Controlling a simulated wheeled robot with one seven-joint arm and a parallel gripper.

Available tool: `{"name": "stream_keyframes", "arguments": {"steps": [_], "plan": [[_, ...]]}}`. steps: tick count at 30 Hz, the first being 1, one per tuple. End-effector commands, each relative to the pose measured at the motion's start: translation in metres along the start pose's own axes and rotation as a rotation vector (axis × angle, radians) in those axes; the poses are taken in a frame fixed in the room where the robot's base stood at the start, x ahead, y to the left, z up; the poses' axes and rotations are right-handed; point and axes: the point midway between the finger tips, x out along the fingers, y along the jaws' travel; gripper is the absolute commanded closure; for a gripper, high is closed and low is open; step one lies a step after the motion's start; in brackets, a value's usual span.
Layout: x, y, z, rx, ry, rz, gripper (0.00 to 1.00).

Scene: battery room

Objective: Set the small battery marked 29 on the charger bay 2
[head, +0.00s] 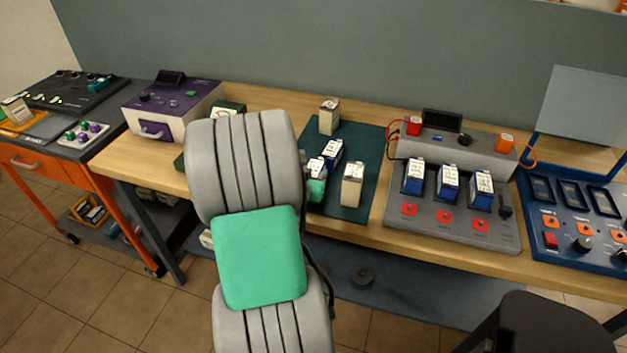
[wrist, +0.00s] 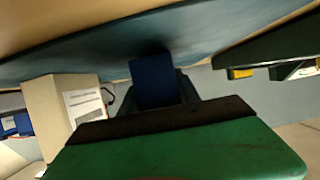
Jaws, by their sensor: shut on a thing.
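My gripper (wrist: 157,90) is shut on a blue battery (wrist: 154,75), seen in the wrist view between the dark fingers, close to the dark mat. Its number is hidden there. In the head view a green part of my gripper (head: 316,190) shows over the dark green mat (head: 375,145), beside two blue batteries with white labels, one nearer (head: 315,167) and one farther back (head: 332,152). I cannot tell which is held or read a 29. The grey charger (head: 400,235) stands to the right, with three blue batteries in a row; the middle one (head: 448,184) is above the middle red button.
Cream batteries stand on the mat, one at the back (head: 328,118) and one right of my gripper (head: 352,188). A blue panel (head: 590,265) is at far right, a purple-topped box (head: 175,105) at left. Clear mat lies between the front cream battery and charger.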

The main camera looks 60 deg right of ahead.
Motion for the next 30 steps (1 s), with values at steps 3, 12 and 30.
{"name": "stream_keyframes", "arguments": {"steps": [3,12,30], "plan": [[0.0018,-0.0009,-0.0001,0.003,0.009,-0.002,1.00],[0.0023,-0.0003,0.0042,0.002,0.004,-0.001,0.58],[-0.0050,-0.0013,0.0008,0.001,0.006,-0.003,0.39]]}}
